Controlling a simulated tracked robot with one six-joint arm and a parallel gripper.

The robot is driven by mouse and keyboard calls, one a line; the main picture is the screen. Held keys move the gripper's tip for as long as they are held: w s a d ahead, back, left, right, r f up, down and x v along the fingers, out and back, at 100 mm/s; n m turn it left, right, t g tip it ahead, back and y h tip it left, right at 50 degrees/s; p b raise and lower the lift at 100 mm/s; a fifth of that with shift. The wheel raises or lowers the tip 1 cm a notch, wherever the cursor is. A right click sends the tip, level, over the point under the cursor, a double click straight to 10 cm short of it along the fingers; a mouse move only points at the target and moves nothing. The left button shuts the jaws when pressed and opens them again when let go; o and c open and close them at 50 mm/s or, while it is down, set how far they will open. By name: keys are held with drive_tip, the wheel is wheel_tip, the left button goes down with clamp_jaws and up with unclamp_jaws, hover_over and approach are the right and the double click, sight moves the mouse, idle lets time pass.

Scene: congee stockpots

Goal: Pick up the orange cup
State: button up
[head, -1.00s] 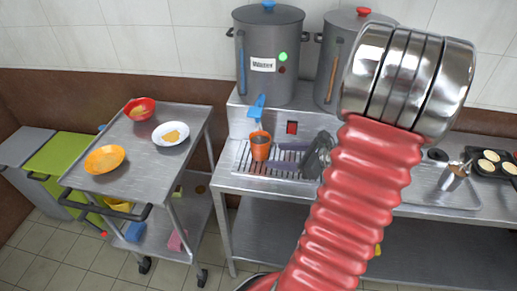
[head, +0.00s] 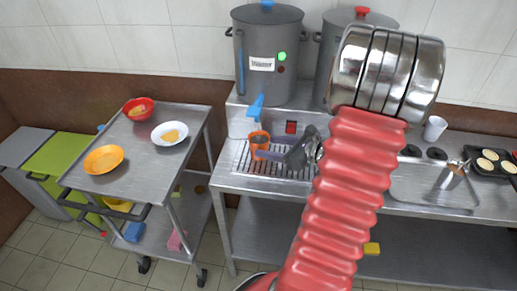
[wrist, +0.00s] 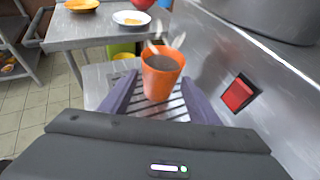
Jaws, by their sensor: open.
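The orange cup (head: 259,136) stands upright on the slatted drip grate, below the blue tap (head: 256,106) of the left stockpot. In the wrist view the cup (wrist: 161,82) is filled with something dark grey-brown. My gripper (head: 261,147) is open at the cup, reaching in from the right. In the wrist view its two purple fingers (wrist: 159,92) lie on either side of the cup's lower part. I cannot tell whether either finger touches it. In the head view the fingers partly cover the cup.
The grey stockpot (head: 268,60) stands on the raised shelf behind, with a red switch (wrist: 238,94) on the panel below. A steel cart (head: 159,167) with red, white and orange dishes stands left.

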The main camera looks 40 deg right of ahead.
sight(267, 146)
drive_tip(key=shift+x, duration=1.95)
drive_tip(key=shift+x, duration=2.65)
drive_tip(key=shift+c, duration=0.7)
drive_tip(key=c, duration=0.7)
drive_tip(key=shift+r, duration=0.15)
